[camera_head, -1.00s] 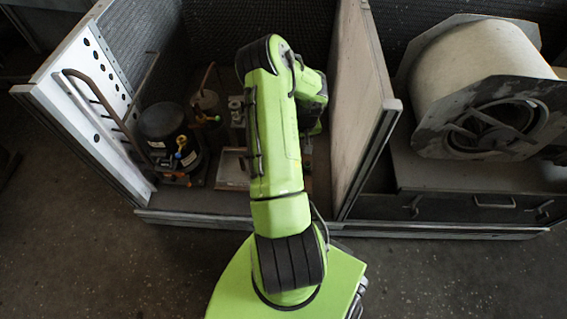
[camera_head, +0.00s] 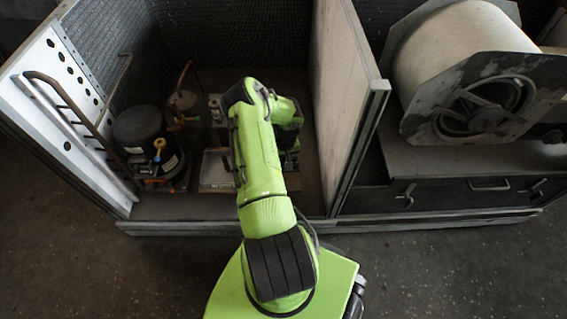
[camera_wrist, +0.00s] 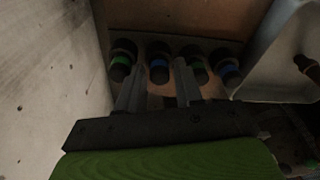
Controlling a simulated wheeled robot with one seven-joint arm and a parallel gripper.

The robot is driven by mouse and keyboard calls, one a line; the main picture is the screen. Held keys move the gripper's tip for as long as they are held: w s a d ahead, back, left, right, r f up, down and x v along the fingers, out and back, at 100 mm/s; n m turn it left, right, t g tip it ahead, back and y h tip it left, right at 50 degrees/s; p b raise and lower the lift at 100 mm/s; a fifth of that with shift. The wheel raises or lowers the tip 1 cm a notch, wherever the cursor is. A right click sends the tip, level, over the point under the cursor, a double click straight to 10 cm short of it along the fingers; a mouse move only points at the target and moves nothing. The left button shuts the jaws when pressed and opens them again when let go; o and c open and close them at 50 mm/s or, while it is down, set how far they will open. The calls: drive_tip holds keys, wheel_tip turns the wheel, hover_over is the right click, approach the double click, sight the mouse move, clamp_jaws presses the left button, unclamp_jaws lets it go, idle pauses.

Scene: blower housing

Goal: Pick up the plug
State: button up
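In the wrist view, several dark cylindrical plug-like pieces stand in a row, with coloured rings: a green-ringed one (camera_wrist: 122,60), a blue-ringed one (camera_wrist: 158,62), another green-ringed one (camera_wrist: 197,66) and another blue-ringed one (camera_wrist: 228,70). I cannot tell which is the task's plug. My gripper (camera_wrist: 159,88) is open, with its two grey fingers apart and pointing toward the row. The left blue-ringed piece appears in line with the gap between the fingers. I see no contact. In the head view the fingers are hidden by my arm inside the housing.
A pale wall (camera_wrist: 45,90) rises close on the left in the wrist view, and a grey tray (camera_wrist: 265,75) lies right. In the head view, a partition (camera_head: 345,100) stands right of my arm. A black compressor (camera_head: 140,130) stands left; a large drum (camera_head: 455,50) lies beyond the partition.

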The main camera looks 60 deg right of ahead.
drive_tip(key=shift+r, duration=0.1)
clamp_jaws()
